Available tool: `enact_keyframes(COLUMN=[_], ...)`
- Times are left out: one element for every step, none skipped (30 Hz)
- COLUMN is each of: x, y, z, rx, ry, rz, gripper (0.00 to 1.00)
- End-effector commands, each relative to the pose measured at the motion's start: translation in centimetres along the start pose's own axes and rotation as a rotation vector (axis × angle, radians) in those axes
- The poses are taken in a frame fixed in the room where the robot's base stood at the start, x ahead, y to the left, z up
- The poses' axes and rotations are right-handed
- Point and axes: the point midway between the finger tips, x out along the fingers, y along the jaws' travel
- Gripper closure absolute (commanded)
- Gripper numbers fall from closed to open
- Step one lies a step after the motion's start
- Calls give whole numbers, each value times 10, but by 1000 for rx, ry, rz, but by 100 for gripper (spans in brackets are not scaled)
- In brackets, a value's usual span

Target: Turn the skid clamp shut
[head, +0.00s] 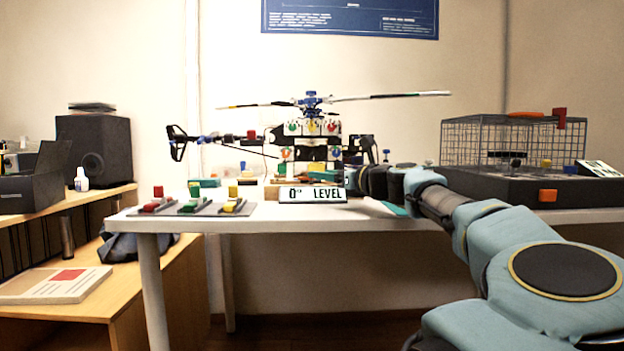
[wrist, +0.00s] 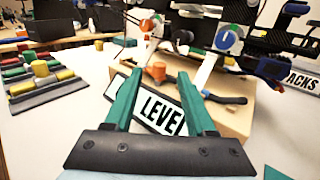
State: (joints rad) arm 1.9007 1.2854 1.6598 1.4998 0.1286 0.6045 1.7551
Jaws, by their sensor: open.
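The model helicopter (head: 312,155) stands on the white table, its skids over a wooden block (wrist: 235,112). In the wrist view, an orange knob (wrist: 157,72) sits at a dark skid bar on the block; it looks like the skid clamp, but I cannot tell how far it is turned. My gripper (wrist: 157,82) is open, its two green fingers apart and pointing toward the orange knob. Contact is not clear. In the head view, my gripper (head: 352,178) is beside the block at the right, and the clamp cannot be made out.
A "0° LEVEL" sign (head: 312,195) stands at the block's front; it shows between my fingers in the wrist view (wrist: 163,108). A wire cage (head: 515,140) on a dark base stands at the right.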

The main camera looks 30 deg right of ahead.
Motion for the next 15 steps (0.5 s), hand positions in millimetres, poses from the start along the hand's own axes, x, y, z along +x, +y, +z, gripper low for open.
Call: enact_keyframes(x=[11,16,23,28,32,37,40,44,47,49,50,52,53,54,54], y=[1,0,0,0,1,0,0,0,0,0,0,0,0,0,0], z=[-2,-2,-2,-2,-2,-2,-2,-2,-2,-1,-1,-1,-1,-1,-1], rx=[0,0,-1,-1,0,0,-1,-1,0,0,1,1,0,0,0], ry=[0,-1,0,0,0,0,0,0,0,0,0,0,0,0,1], rz=[2,2,1,2,2,1,0,0,-1,-1,-1,-1,0,0,-1], gripper=[44,44,44,44,44,44,44,44,44,44,44,44,44,44,44])
